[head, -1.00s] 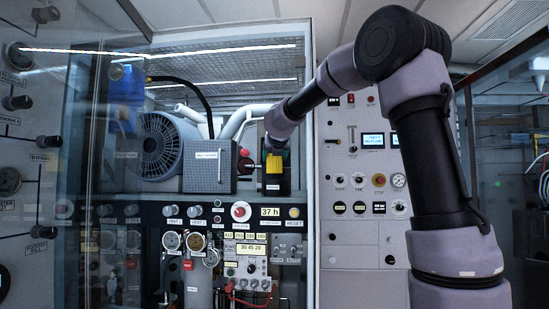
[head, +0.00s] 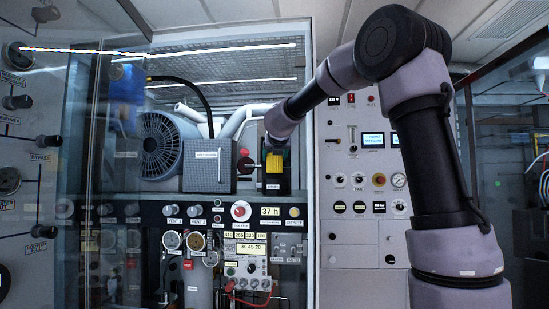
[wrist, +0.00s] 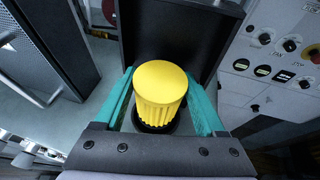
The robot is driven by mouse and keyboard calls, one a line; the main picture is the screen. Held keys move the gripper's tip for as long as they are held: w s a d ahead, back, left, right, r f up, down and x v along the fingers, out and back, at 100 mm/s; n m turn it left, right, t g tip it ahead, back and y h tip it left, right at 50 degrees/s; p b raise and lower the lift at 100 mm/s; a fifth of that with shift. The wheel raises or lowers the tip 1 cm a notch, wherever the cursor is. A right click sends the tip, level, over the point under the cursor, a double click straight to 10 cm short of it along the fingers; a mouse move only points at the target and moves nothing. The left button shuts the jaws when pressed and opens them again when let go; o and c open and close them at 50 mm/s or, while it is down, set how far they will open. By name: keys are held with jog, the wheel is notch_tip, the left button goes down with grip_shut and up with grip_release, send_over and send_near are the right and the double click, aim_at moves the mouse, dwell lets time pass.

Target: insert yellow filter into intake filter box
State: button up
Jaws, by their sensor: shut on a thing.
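The yellow filter (wrist: 160,88) is a pleated cylinder with a smooth round cap. It stands between the teal fingers of my gripper (wrist: 162,100), which is shut on it. A dark ring shows at its lower end; I cannot tell whether it is the filter's own rim or a seat. The black intake filter box (wrist: 175,35) rises behind the filter with raised dark panels. In the head view the box (head: 285,184) stands on the shelf, with yellow at its front (head: 273,165) and my gripper at its top. The depth of the filter in the box is hidden.
A grey box (head: 207,165) with a large fan (head: 160,147) stands left of the filter box, with a red knob (head: 244,153) between them. Pale pipes run behind. A control panel (head: 360,180) is close on the right, and a row of switches and gauges lies below.

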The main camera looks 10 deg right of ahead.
aim_at(275, 172)
jog(key=shift+f, duration=2.95)
jog(key=o, duration=1.5)
jog(key=v, duration=1)
jog(key=shift+s+r, duration=0.2)
jog(key=shift+s, duration=0.15)
jog(key=shift+s, duration=0.1)
